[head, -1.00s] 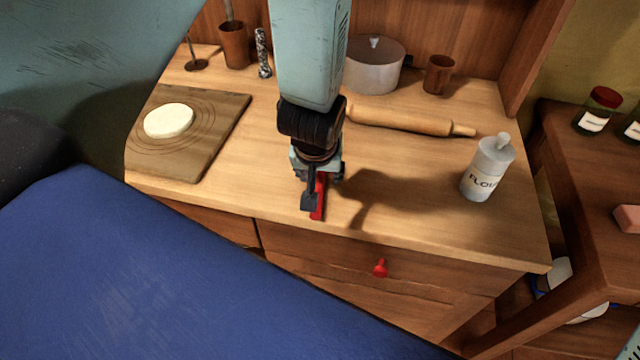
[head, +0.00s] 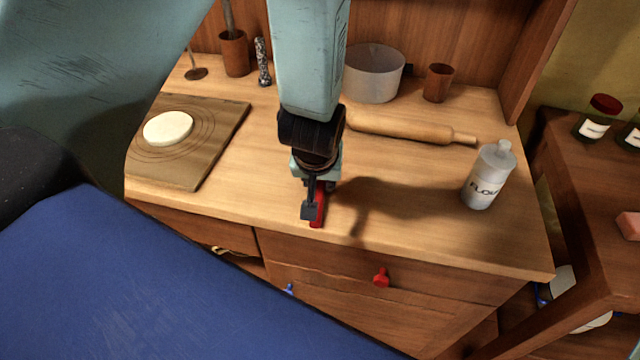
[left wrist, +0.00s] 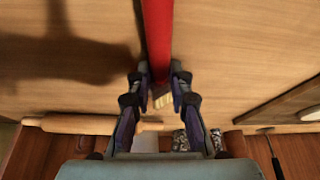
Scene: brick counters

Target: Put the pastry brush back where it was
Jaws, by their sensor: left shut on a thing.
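The pastry brush (head: 320,205) has a red handle and is in my left gripper (head: 311,210), low over the front part of the wooden counter (head: 400,215). The left wrist view shows the red handle (left wrist: 157,40) running between the fingers (left wrist: 160,88), with pale bristles (left wrist: 163,101) on the side toward the back of the counter. The fingers are shut on the brush. The arm hides part of it in the head view. I cannot tell whether the brush touches the counter. My right gripper is not in view.
A board (head: 215,150) with dough (head: 168,128) lies left; a rolling pin (head: 410,128) lies behind. A flour bottle (head: 487,177) stands right. A pot (head: 373,77) and cups (head: 437,83) stand at the back. Drawers with a red knob (head: 381,278) are below. The middle right counter is clear.

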